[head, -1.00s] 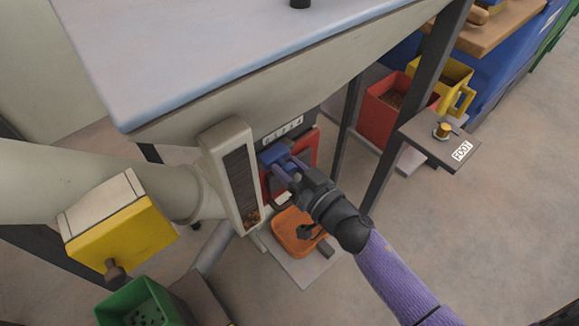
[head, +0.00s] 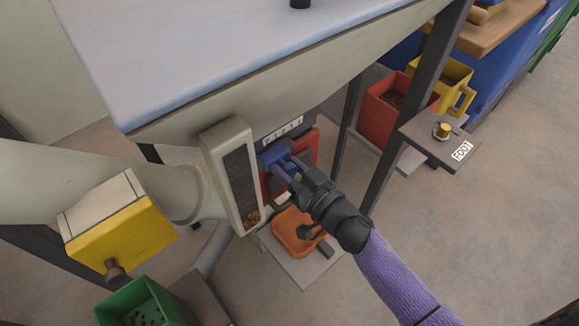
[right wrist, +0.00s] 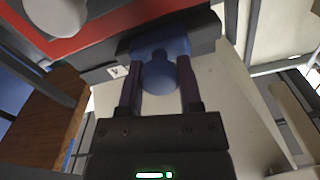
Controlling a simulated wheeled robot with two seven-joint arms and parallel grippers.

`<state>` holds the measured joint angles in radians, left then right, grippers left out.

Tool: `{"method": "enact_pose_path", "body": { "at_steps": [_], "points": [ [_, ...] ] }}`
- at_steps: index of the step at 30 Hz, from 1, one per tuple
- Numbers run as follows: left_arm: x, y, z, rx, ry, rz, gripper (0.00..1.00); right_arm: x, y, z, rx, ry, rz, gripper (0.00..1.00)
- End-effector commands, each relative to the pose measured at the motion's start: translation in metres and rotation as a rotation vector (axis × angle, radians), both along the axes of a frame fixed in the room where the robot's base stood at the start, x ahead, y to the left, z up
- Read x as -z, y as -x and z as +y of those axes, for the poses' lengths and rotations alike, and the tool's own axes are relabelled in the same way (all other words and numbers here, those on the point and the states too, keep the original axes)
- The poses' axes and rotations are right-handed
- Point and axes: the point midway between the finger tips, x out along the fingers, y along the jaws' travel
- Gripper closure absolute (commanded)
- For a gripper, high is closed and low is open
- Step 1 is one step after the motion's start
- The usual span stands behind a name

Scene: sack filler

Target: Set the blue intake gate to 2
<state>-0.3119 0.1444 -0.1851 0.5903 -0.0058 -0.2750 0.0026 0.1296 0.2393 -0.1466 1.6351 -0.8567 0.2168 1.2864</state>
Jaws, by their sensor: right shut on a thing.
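The blue intake gate (head: 268,157) sits on the front of the filler, below a white number strip (head: 283,130) whose figures are too small to read. My right gripper (head: 286,168) is at the gate, its arm coming in from the lower right. In the right wrist view the two fingers (right wrist: 159,90) stand on either side of the gate's round blue knob (right wrist: 158,75) and are shut on it. A red panel (head: 304,150) lies behind the gripper and is partly hidden by it. My left gripper is not in view.
A grey window column (head: 238,175) stands just left of the gate. An orange sack holder or tray (head: 298,230) lies below. A dark post (head: 408,110) and the FOOT bracket (head: 440,142) stand to the right. Yellow (head: 122,235) and green (head: 140,303) boxes are at lower left.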

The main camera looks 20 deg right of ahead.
Motion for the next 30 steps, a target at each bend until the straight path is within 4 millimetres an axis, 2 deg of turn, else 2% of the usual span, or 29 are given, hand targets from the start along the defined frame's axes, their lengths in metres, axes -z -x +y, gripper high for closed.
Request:
{"method": "enact_pose_path", "body": {
  "at_steps": [8,17,26,27,30],
  "points": [
    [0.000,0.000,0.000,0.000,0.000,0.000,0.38,0.001,0.000,0.000,0.000,0.000,0.001,1.00],
    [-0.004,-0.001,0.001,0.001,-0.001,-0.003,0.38,0.000,-0.013,-0.035,0.000,0.004,0.002,1.00],
    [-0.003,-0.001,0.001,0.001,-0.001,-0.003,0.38,0.001,-0.014,-0.038,0.003,0.001,0.002,1.00],
    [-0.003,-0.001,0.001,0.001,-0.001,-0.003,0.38,0.001,-0.014,-0.038,0.003,0.001,0.002,0.50],
    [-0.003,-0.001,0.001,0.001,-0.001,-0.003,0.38,0.001,-0.014,-0.038,0.002,0.000,0.001,0.29]
  ]
}}
